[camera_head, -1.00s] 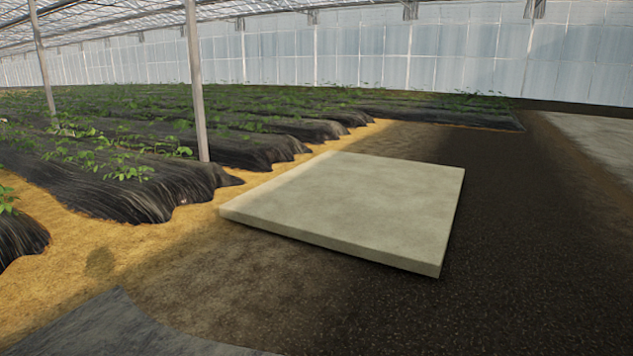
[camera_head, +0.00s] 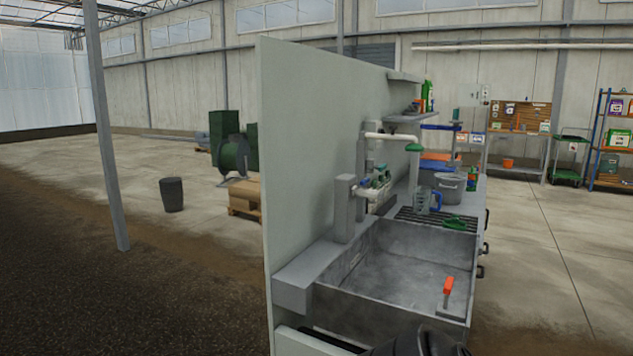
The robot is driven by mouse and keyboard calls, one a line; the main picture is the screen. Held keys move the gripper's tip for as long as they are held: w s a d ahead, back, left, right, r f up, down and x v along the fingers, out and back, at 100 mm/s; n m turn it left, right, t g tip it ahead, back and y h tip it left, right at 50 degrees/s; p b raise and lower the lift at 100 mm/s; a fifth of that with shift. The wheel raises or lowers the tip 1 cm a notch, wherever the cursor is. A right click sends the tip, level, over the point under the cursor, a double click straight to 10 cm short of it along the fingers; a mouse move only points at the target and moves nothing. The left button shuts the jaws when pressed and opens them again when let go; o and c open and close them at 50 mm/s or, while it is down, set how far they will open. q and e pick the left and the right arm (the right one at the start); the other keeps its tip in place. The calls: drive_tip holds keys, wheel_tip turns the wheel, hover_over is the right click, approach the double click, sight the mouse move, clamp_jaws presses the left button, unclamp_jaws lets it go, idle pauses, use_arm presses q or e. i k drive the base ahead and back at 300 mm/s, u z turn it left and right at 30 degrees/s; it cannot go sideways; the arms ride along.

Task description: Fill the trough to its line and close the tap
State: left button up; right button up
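A grey rectangular trough (camera_head: 392,265) is set in the bench beside a pale upright panel. Its inside looks bare grey; I cannot make out water or a fill line. A white pipe (camera_head: 390,137) ends in a downward spout with a green part (camera_head: 414,148) above the bench. A lower fitting with a green and blue top (camera_head: 376,182) sits at the trough's back left. I cannot tell which is the tap, or whether it is open. No stream of water shows. Neither of my grippers can be made out.
An orange-handled tool (camera_head: 448,285) is at the trough's near right. A blue-handled jug (camera_head: 428,200), a grey pot (camera_head: 449,186) and a green item (camera_head: 455,223) stand behind it. A dark shape at the bottom edge is unclear. Concrete floor (camera_head: 555,260) right is clear.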

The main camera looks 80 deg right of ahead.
sight(364, 183)
drive_tip(key=z, duration=2.3)
